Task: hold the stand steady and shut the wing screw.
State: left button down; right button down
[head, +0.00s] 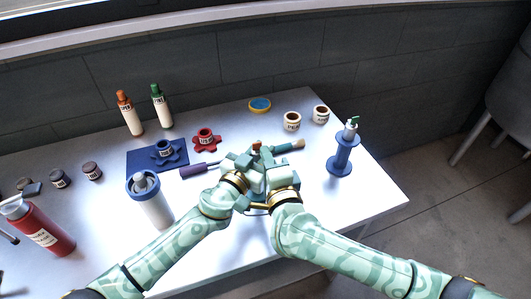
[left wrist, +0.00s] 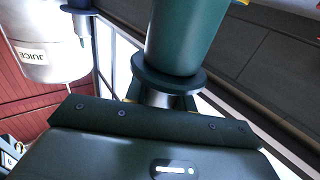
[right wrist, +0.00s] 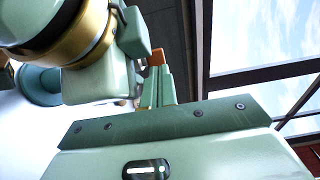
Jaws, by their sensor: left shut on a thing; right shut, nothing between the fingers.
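My left gripper (head: 246,164) and right gripper (head: 270,165) are close together over the middle of the table in the head view. The left one is shut on what appears to be the stand, which the grippers almost wholly hide. The right one is shut and empty beside it. A small orange-brown piece (head: 256,146) sticks up by the fingertips; it also shows beyond the fingers in the right wrist view (right wrist: 155,52). I cannot tell whether it is the wing screw or how far any screw is turned. The left wrist view shows no clear fingertips.
A white bottle with a blue collar (head: 152,207) stands front left, a blue spool-shaped holder (head: 341,160) at right. Bottles and a red cup (head: 206,138) stand behind. The front right is clear.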

jog(key=shift+w+a, duration=0.15)
jog(key=shift+w, duration=0.45)
jog(key=shift+w+d+n+g+y, duration=0.15)
jog(key=shift+n+g+y, duration=0.15)
jog(key=shift+n+y, duration=0.4)
jog(key=shift+w+d+n+g+y, duration=0.15)
jog(key=shift+n+g+y, duration=0.2)
jog(key=shift+y, duration=0.65)
jog(key=shift+w+d+n+g+y, duration=0.2)
jog(key=shift+w+n+g+y, duration=0.4)
jog(key=shift+n+g+y, duration=0.7)
jog(key=shift+w+d+n+g+y, duration=0.15)
jog(key=shift+w+n+g+y, duration=0.5)
jog(key=shift+n+g+y, duration=0.55)
jog(key=shift+w+d+n+g+y, duration=0.2)
jog(key=shift+w+n+g+y, duration=0.4)
jog(key=shift+n+g+y, duration=0.7)
jog(key=shift+w+m+t, duration=0.1)
jog(key=shift+m+t, duration=0.15)
